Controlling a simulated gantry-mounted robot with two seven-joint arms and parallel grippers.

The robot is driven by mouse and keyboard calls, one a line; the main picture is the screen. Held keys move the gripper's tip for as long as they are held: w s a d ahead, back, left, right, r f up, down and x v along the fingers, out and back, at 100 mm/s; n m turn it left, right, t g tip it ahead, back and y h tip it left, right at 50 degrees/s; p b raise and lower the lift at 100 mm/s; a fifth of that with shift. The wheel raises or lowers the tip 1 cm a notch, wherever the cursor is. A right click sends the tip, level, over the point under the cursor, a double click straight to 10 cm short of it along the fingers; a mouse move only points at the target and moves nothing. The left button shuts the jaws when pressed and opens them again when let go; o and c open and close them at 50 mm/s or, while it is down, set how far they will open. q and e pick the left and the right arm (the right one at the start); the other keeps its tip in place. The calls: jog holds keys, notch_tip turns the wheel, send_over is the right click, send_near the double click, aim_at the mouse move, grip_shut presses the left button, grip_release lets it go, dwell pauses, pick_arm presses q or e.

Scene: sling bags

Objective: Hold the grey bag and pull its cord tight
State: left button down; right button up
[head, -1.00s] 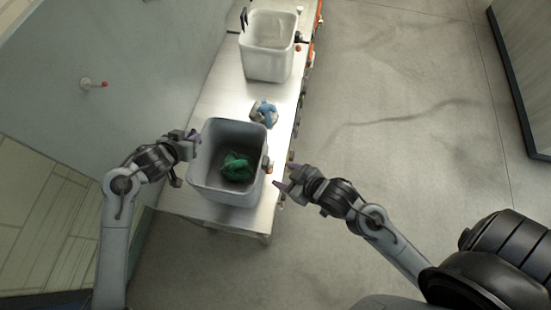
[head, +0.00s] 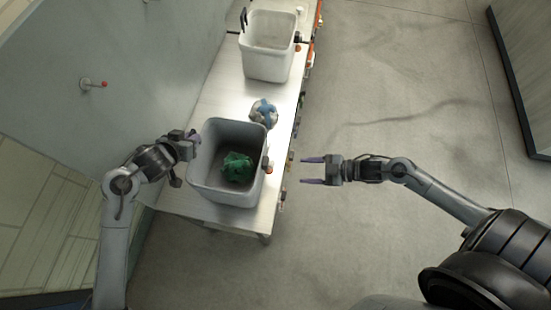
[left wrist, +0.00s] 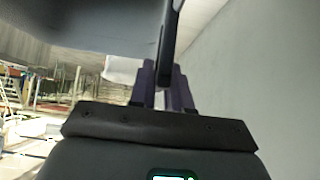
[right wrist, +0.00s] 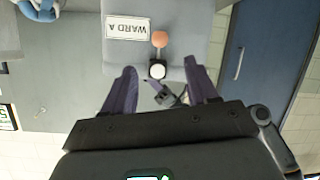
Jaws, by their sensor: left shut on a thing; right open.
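The grey bag (head: 218,193) stands open and upright, box-shaped, at the near end of the metal table, with a green bundle (head: 236,167) inside. My left gripper (head: 192,142) is at its left side, shut on a dark handle (left wrist: 169,45) of the bag. My right gripper (head: 304,171) is open and empty, to the right of the bag and apart from it, fingers pointing at it. The right wrist view shows the bag's front with an orange bead (right wrist: 160,39) and a round white-and-black cord lock (right wrist: 157,70), between the fingertips in the picture. The cord itself is hard to make out.
A blue and white bundle (head: 264,112) lies on the table (head: 205,105) behind the bag. A white bag (head: 267,65) stands at the far end. A "WARD A" label (right wrist: 128,28) is on the grey bag. The floor to the right is clear.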

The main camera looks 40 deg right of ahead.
aim_at(269, 170)
jog(key=x, duration=1.1)
jog(key=shift+w+a+f, duration=0.2)
jog(key=shift+w+a, duration=0.05)
grip_shut()
